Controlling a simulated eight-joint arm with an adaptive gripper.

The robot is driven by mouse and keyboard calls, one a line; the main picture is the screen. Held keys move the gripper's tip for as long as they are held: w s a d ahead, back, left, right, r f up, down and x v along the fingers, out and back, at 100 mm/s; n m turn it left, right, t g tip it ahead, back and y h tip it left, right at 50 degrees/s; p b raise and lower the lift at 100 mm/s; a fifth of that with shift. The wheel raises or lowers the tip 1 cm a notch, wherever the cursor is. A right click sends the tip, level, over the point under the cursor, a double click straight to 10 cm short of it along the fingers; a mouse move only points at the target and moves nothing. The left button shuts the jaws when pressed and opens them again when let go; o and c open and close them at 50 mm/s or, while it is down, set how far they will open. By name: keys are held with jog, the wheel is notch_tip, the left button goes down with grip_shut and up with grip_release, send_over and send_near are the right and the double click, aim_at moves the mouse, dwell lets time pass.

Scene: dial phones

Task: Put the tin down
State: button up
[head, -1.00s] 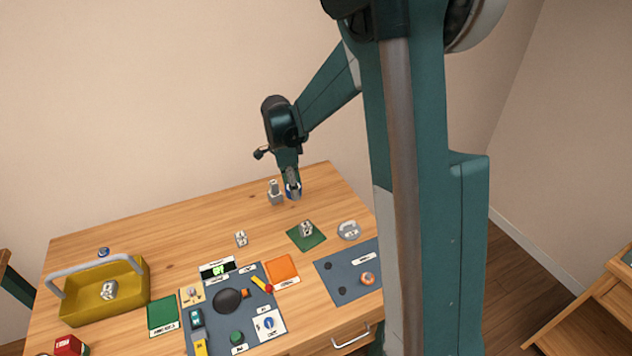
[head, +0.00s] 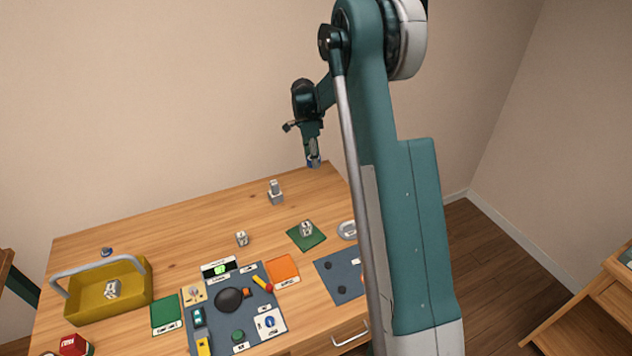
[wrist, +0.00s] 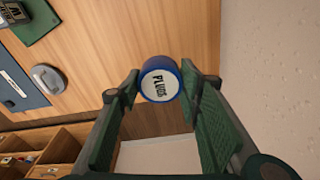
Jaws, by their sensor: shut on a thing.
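The tin (wrist: 160,85) is a blue round tin with a white lid that reads PLUGS. In the wrist view it sits between the two fingers of my gripper (wrist: 157,90), which is shut on it. In the head view my gripper (head: 313,155) points down over the back right corner of the table (head: 180,225), and a bit of the blue tin (head: 314,163) shows at its tip. The tin looks raised above the table top; the exact gap is hard to tell.
A grey metal object (head: 276,193) stands left of my gripper. A green mat (head: 306,237) with a small block, a grey ring-like item (head: 347,230) and a dark mat (head: 340,276) lie nearer the front. A yellow caddy (head: 100,288) stands at left. The back middle is clear.

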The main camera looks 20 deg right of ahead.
jog(key=shift+w+d+f, duration=0.3)
jog(key=shift+w+d, duration=0.3)
jog(key=shift+d, duration=0.2)
send_over(317, 181)
jog(key=shift+w+a+f, duration=0.1)
jog(key=shift+f, duration=1.45)
jog(key=shift+w+a+f, duration=0.1)
jog(key=shift+f, duration=1.45)
jog(key=shift+f, duration=0.1)
jog(key=shift+f+b, duration=0.35)
jog(key=shift+f, duration=1.4)
jog(key=shift+f, duration=0.2)
jog(key=o, duration=0.9)
